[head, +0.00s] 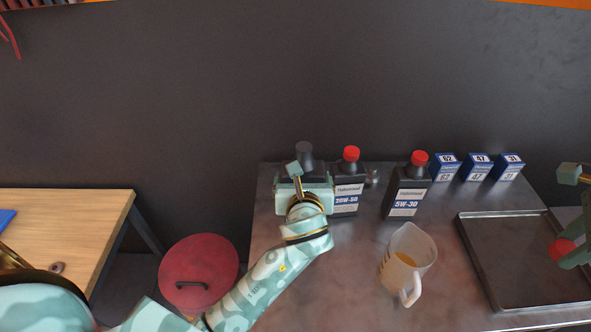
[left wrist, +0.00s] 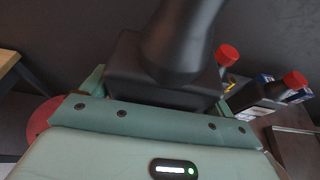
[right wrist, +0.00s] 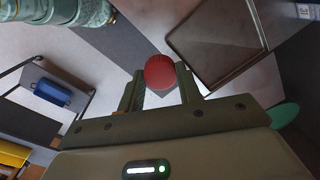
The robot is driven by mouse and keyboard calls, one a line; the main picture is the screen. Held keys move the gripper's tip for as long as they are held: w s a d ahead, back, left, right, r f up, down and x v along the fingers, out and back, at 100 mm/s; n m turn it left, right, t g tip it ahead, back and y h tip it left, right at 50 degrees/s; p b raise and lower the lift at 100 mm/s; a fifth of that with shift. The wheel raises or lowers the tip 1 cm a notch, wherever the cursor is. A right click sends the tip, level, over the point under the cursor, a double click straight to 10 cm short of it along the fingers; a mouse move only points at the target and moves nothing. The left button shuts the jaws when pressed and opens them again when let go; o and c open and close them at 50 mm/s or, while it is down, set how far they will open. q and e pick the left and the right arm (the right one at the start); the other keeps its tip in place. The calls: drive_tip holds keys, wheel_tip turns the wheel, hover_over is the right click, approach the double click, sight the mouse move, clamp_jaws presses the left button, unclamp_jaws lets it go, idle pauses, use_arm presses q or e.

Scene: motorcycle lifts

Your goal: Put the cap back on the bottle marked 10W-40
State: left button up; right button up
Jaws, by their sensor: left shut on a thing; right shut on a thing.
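My left gripper (head: 304,188) is shut on a dark bottle (head: 304,153) at the left end of the steel bench. Its neck shows no red cap, and its body fills the left wrist view (left wrist: 180,45). The gripper hides its label, so I cannot read a marking. My right gripper (right wrist: 160,90) is shut on a red cap (right wrist: 160,72), held between the fingertips. The cap also shows at the right edge of the head view (head: 561,250), near the tray and well apart from the bottle.
Red-capped bottles marked 20W-50 (head: 348,190) and 5W-30 (head: 406,196) stand right of the held bottle. A dark tray (head: 470,235) lies at right. Several blue boxes (head: 477,168) line the back. A red round lid (head: 199,265) is left.

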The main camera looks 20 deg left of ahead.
use_arm(q)
drive_tip(key=shift+s+d+r, duration=0.45)
drive_tip(key=shift+s+d, duration=0.15)
drive_tip(key=shift+s, duration=0.1)
drive_tip(key=shift+s+d+r, duration=0.4)
drive_tip(key=shift+s+d, duration=0.2)
drive_tip(key=shift+s, duration=0.05)
use_arm(e)
drive_tip(key=shift+r, duration=0.2)
drive_tip(key=shift+n, duration=0.9)
use_arm(q)
drive_tip(key=a+m+h+b, duration=0.1)
drive_tip(key=h+b, duration=0.1)
drive_tip(key=b, duration=0.1)
drive_tip(key=s+a+m+t+h+b, duration=0.1)
drive_tip(key=m+h+b, duration=0.1)
drive_tip(key=a+m+h+b, duration=0.1)
drive_tip(key=m+h+b, duration=0.1)
drive_tip(key=b, duration=0.1)
drive_tip(key=shift+s+a+f+b, duration=0.15)
drive_tip(key=shift+s+f+b, duration=0.15)
drive_tip(key=shift+s, duration=0.05)
use_arm(e)
drive_tip(key=s+a+f+n+g+y, duration=0.1)
drive_tip(key=s+a+f+n, duration=0.7)
drive_tip(key=n, duration=0.9)
wheel_tip(320, 180, down, 3)
drive_tip(key=shift+s+f, duration=0.15)
drive_tip(key=shift+s, duration=0.75)
drive_tip(key=shift+d, duration=0.1)
